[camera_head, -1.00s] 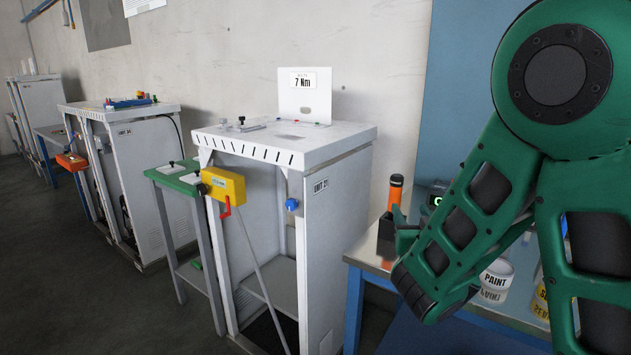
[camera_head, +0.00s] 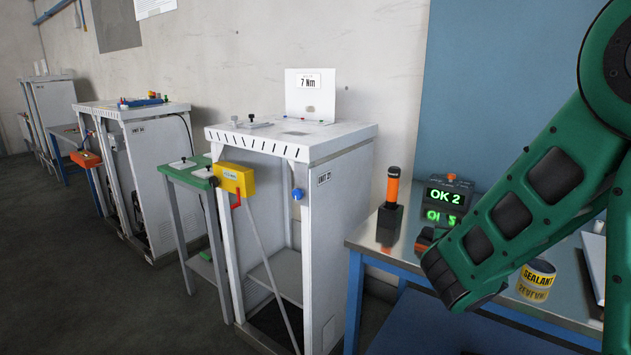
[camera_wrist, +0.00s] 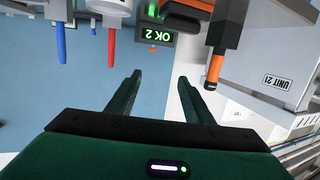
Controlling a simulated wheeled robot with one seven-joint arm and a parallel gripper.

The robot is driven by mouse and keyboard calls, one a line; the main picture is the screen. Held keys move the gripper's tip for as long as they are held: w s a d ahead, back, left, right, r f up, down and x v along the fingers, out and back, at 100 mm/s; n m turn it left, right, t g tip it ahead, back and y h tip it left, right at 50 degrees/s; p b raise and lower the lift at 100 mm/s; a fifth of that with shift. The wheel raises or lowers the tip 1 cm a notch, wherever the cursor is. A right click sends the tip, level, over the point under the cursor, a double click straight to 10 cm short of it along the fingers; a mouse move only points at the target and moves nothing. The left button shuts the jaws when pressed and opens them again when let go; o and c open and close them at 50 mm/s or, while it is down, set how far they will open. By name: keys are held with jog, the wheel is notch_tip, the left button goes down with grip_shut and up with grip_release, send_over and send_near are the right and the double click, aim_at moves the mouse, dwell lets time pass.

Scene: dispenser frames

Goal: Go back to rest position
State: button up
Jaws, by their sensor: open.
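My gripper (camera_wrist: 155,85) shows in the wrist view with its two dark green fingers apart and nothing between them. In the head view my green arm fills the right side over the table, and the fingers are mostly hidden behind it. An orange-topped tool (camera_head: 393,190) stands upright in a black holder (camera_head: 389,223) on the table; it also shows upside down in the wrist view (camera_wrist: 215,70), to the right of my fingers and apart from them. A display box (camera_head: 446,193) reading "OK 2" stands to its right.
The shiny table (camera_head: 370,240) with a blue frame also bears a yellow SEALANT can (camera_head: 536,278). White cabinet UNIT 21 (camera_head: 340,215) stands left of it, with a yellow box (camera_head: 234,178) on its front edge. Grey floor (camera_head: 80,270) is open at left.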

jog(key=s+d+f+m+g+h, duration=0.1)
jog(key=s+d+f+m+g, duration=0.15)
jog(key=s+d+g, duration=0.4)
jog(key=s+d+f+m+g+h, duration=0.1)
jog(key=s+d+f+m+g, duration=0.2)
jog(key=s+d, duration=0.55)
jog(key=s+a+n+g+y, duration=0.1)
jog(key=s+a+g+y, duration=0.2)
jog(key=s, duration=0.8)
jog(key=s+a+f+n+g+y, duration=0.1)
jog(key=s+a+g+y, duration=0.2)
jog(key=s, duration=0.9)
jog(key=shift+a+f+n+y, duration=0.35)
jog(key=shift+a+y, duration=0.35)
jog(key=shift+a, duration=0.45)
